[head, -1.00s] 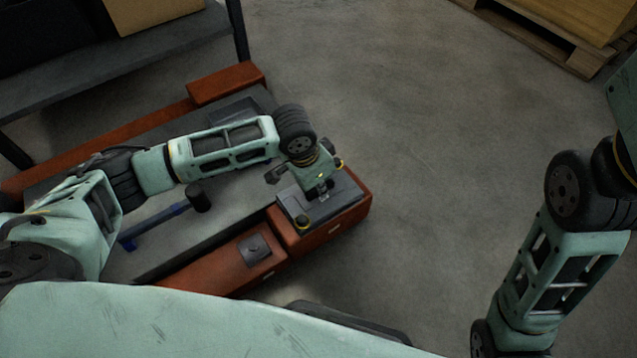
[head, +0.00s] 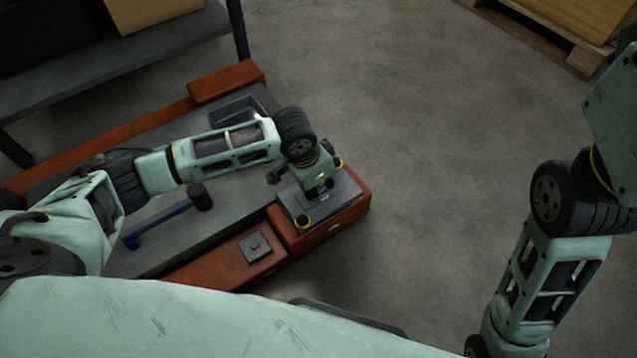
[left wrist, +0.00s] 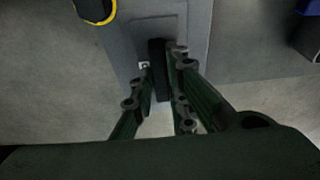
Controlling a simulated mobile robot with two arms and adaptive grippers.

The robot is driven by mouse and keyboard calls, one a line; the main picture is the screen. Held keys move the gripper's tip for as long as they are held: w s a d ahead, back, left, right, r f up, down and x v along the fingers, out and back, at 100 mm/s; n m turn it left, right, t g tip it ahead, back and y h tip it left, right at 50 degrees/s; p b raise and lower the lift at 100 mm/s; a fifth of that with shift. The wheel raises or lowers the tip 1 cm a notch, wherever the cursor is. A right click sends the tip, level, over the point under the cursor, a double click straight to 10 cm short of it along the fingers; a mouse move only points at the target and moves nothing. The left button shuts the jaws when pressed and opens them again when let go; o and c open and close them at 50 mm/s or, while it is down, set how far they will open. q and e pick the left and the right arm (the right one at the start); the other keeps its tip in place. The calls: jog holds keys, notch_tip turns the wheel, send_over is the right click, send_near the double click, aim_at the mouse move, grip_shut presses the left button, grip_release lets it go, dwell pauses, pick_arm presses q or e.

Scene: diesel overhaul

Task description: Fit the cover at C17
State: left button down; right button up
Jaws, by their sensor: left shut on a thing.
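A flat grey cover (head: 346,192) lies on the orange-red block at the right end of the bench. A dark upright handle (left wrist: 157,58) rises from it in the left wrist view. My left gripper (head: 323,193) points down over the cover. In the left wrist view its fingers (left wrist: 163,88) are shut on the dark handle. Whether the cover rests fully on the block or sits slightly above it, I cannot tell. No C17 label is readable. My right arm is at the right of the head view, and its gripper is out of the picture.
A small grey square plate (head: 255,245) lies on the front orange-red rail. A blue-handled hammer (head: 165,215) and a grey tray (head: 232,112) are on the bench (head: 225,222). The floor to the right is clear.

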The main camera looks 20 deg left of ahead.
pick_arm(q)
jog(key=shift+f, duration=0.6)
dwell(0.4)
jog(key=c, duration=1.6)
grip_release()
jog(key=shift+c, duration=0.2)
jog(key=shift+f, duration=0.1)
